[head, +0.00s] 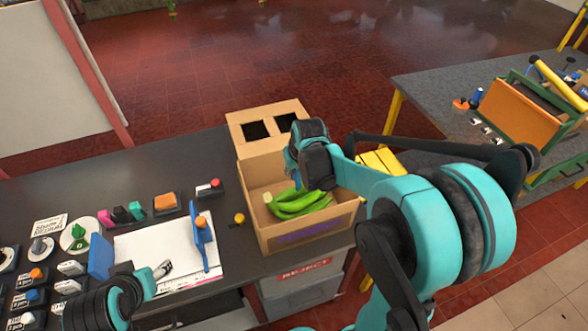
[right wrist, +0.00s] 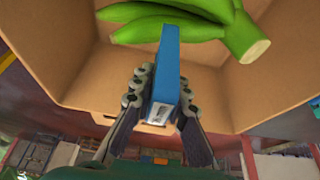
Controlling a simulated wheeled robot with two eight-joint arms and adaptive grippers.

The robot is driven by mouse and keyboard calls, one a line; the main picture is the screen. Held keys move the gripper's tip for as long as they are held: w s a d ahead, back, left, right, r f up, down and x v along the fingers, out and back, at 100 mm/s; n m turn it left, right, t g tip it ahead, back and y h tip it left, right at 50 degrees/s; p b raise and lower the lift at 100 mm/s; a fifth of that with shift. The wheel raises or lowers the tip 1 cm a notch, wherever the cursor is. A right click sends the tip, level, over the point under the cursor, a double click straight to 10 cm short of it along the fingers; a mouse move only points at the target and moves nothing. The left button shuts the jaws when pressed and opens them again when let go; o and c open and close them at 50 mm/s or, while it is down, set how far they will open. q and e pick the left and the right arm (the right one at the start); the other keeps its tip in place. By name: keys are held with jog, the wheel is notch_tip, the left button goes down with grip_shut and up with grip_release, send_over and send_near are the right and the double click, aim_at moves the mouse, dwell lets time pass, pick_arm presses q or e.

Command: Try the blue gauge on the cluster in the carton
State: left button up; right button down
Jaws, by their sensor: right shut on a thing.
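The cluster of green bananas (head: 298,203) lies in the open cardboard carton (head: 330,222). It also shows at the top of the right wrist view (right wrist: 190,22), its cut stem end to the right. My right gripper (right wrist: 165,88) is shut on the blue gauge (right wrist: 169,62), a flat blue piece pointing toward the bananas. The gauge overlaps the nearest banana in that view; I cannot tell if they touch.
A white board (head: 160,250) with a blue, orange-knobbed tool (head: 204,243) lies left of the carton. Several knobbed pieces and labels crowd the table's left side. A grey REJECT bin (head: 303,280) stands below the carton. An orange-sided crate (head: 525,110) is on the right table.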

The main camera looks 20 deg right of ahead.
jog(key=shift+f+b, duration=1.65)
jog(key=shift+f, duration=0.45)
dwell(1.3)
jog(key=shift+r, duration=0.1)
dwell(0.4)
jog(key=shift+r+p, duration=3.35)
jog(key=shift+r, duration=0.85)
